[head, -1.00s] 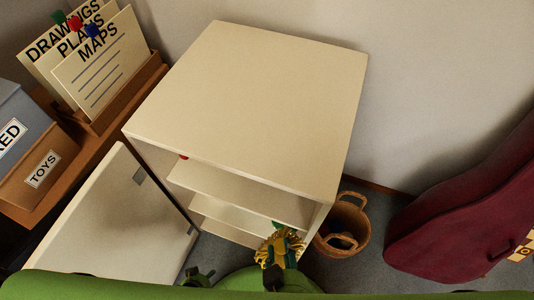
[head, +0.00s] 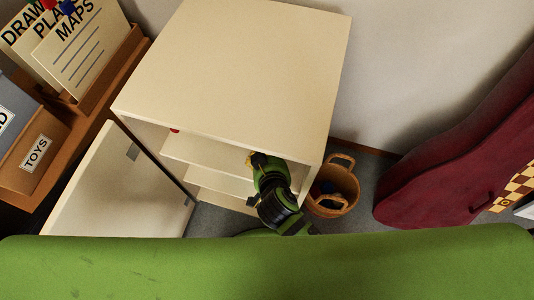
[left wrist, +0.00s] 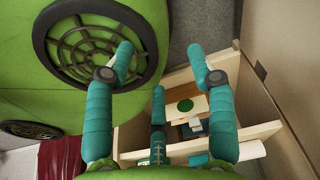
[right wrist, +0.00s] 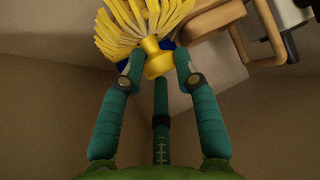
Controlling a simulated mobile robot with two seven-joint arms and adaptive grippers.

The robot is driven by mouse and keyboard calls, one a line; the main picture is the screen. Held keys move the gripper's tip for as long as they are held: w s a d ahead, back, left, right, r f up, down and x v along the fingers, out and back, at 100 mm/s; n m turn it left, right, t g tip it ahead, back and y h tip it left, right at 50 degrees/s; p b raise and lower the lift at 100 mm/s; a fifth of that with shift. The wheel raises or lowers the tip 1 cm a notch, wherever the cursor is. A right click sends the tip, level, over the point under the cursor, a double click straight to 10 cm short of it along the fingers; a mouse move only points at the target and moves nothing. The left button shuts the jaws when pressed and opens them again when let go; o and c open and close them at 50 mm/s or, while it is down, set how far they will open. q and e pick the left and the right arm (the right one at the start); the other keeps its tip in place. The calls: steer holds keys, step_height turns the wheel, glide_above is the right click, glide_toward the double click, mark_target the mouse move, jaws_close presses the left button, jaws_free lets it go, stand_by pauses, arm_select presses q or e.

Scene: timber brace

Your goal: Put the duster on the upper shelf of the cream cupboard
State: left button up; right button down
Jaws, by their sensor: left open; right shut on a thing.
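The cream cupboard (head: 235,60) stands in the middle of the head view with its door (head: 115,190) swung open to the left. Its upper shelf (head: 205,153) shows below the top. The duster (head: 254,158) has a yellow fringed head, mostly hidden by my right arm at the right part of the cupboard opening. In the right wrist view my right gripper (right wrist: 158,68) is shut on the duster's yellow collar, with the fringe (right wrist: 130,28) beyond the fingertips. My left gripper (left wrist: 160,62) is open and empty, low down beside my green base, and out of the head view.
A small red thing (head: 175,130) shows at the upper shelf's left end. A wicker basket (head: 333,188) stands right of the cupboard, with a dark red case (head: 430,185) beyond. A toys box (head: 38,150) is at left. The right wrist view shows a tan loop-shaped thing (right wrist: 265,35).

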steer(key=shift+f, duration=0.65)
steer(key=c, duration=0.9)
jaws_free()
arm_select(q)
steer(key=shift+w+d+t, duration=0.15)
steer(key=shift+w+t, duration=0.15)
steer(key=shift+w, duration=0.9)
steer(key=shift+s, duration=0.1)
